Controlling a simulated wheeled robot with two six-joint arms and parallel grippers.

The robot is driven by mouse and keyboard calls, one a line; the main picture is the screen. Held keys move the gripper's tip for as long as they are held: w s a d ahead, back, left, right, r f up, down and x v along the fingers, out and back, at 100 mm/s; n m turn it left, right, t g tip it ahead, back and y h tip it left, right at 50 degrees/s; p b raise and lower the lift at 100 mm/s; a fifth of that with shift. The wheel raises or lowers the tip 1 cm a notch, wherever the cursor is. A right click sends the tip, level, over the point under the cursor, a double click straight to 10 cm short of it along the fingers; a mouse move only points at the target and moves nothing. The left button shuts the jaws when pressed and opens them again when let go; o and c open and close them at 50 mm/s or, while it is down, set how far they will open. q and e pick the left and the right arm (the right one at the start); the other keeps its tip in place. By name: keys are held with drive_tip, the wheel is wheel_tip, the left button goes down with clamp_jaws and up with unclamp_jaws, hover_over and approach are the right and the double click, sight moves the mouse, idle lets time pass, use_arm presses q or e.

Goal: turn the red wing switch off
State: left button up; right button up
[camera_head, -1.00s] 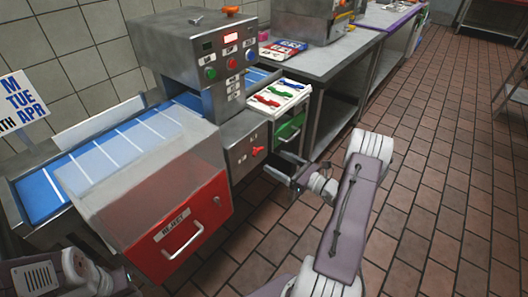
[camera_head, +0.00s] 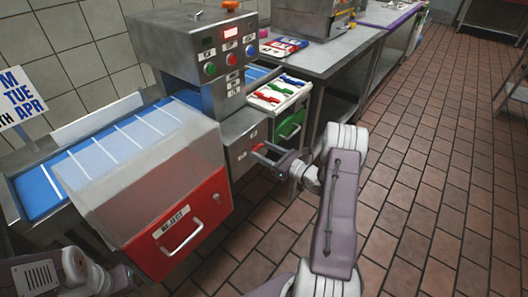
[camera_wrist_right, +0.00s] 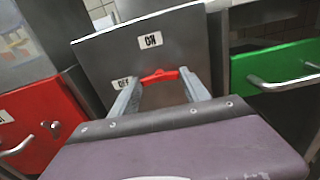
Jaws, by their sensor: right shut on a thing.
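The red wing switch (camera_wrist_right: 160,75) sits on a grey metal panel (camera_wrist_right: 100,50), under an ON label (camera_wrist_right: 150,40) and to the right of an OFF label (camera_wrist_right: 124,83). My right gripper (camera_wrist_right: 161,82) is shut on the switch, one finger at each end of it. In the head view my right gripper (camera_head: 268,155) reaches the panel from the right, and the switch is largely hidden by it. Of my left arm only links show at the bottom left of the head view; its gripper is not seen.
A red reject drawer (camera_head: 185,225) is left of the panel. A green drawer (camera_head: 291,125) is to its right, below a tray of coloured pieces (camera_head: 268,97). The conveyor (camera_head: 85,165) runs behind.

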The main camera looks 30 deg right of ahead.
drive_tip(key=o, duration=1.4)
drive_tip(key=p+v, duration=0.1)
drive_tip(key=v, duration=0.8)
drive_tip(key=shift+a+n, duration=0.1)
drive_tip(key=shift+n, duration=0.2)
